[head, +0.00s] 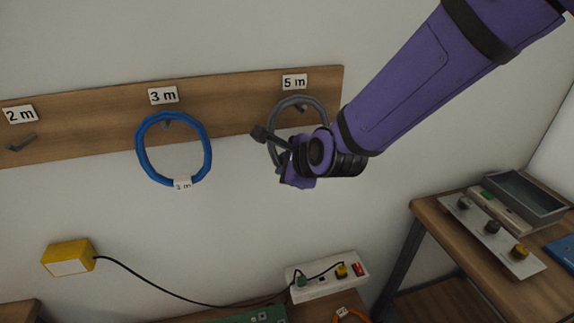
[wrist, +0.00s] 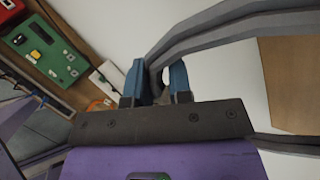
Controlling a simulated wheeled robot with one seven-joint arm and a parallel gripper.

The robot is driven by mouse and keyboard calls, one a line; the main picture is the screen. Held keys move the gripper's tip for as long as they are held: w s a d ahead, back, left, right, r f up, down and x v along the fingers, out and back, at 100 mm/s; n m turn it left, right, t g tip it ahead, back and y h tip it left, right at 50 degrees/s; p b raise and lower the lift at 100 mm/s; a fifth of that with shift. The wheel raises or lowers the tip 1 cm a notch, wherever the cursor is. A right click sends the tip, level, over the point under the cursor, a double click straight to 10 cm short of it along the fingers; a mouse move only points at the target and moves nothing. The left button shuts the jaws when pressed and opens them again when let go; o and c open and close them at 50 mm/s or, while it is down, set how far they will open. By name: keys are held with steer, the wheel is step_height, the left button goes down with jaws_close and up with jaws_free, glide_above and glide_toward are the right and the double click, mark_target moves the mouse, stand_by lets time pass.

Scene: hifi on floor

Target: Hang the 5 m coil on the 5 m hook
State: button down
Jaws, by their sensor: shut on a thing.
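The grey coil (head: 287,101) is at the 5 m place on the wooden board, below the "5 m" label (head: 294,82). The 5 m hook (head: 300,108) shows inside the top of the coil's ring. I cannot tell whether the coil rests on it. My gripper (wrist: 157,78) is shut on the grey coil, which crosses the wrist view (wrist: 225,32) as thick strands between and beyond the blue fingers. In the head view my wrist covers the coil's lower right part, and the fingertips are hidden.
A blue coil (head: 142,145) hangs on the 3 m hook to the left. The 2 m hook (head: 22,142) is empty. A yellow box (head: 68,258) with a black cable and a white power strip (head: 318,284) are below. A bench (head: 440,215) with a grey tray (head: 527,196) stands at right.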

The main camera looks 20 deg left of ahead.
steer(key=shift+s+f, duration=0.1)
steer(key=shift+f, duration=0.05)
steer(key=c, duration=1)
jaws_free()
steer(key=shift+o, duration=0.2)
steer(key=v, duration=1.1)
step_height(320, 180, down, 7)
stand_by(0.7)
steer(key=shift+a, duration=0.1)
stand_by(0.4)
